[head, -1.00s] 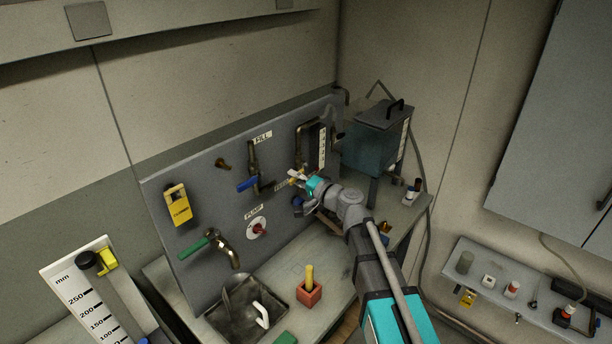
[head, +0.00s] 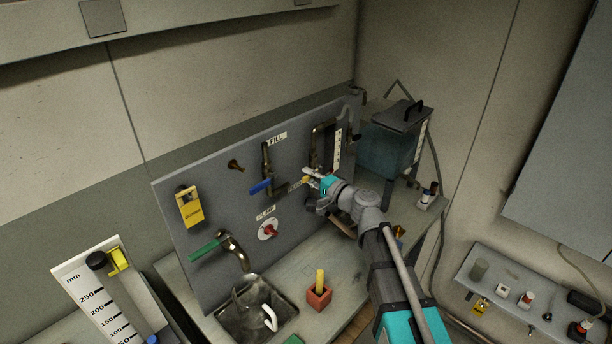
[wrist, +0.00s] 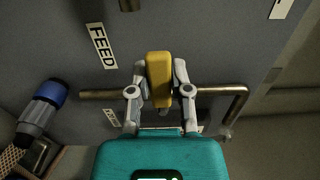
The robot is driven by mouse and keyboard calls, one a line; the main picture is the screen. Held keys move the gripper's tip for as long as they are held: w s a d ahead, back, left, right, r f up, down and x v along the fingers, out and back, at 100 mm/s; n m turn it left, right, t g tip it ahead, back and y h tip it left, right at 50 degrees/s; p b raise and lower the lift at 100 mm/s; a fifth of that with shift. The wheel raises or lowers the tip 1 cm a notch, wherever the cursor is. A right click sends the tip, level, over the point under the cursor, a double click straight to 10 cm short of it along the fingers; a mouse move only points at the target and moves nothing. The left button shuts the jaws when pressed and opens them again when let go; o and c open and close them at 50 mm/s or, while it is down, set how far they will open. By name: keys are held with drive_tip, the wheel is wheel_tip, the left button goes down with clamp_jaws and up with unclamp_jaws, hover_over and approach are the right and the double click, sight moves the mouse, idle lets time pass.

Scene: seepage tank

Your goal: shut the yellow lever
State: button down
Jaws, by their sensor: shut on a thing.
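The yellow lever (wrist: 159,72) shows in the wrist view in front of a brass pipe (wrist: 100,94), below and right of the FEED label (wrist: 102,46). Its long side runs up and down in that view, across the pipe. My gripper (wrist: 160,80) has one finger on each side of the lever and is shut on it. In the head view my gripper (head: 315,178) is at the right part of the grey panel (head: 215,180), and it hides most of the lever.
A blue-handled valve (head: 262,187) under the FILL label is left of my gripper. The red PUMP knob (head: 269,231) and a green-handled tap (head: 205,249) are lower left. A lidded tank (head: 390,145) stands close on the right. A red block with a yellow peg (head: 319,295) stands on the bench.

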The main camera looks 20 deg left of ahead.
drive_tip(key=shift+w+d+r, duration=0.1)
drive_tip(key=shift+w, duration=0.15)
drive_tip(key=c, duration=0.5)
unclamp_jaws()
drive_tip(key=shift+c, duration=0.2)
drive_tip(key=shift+s, duration=0.2)
drive_tip(key=v, duration=1.2)
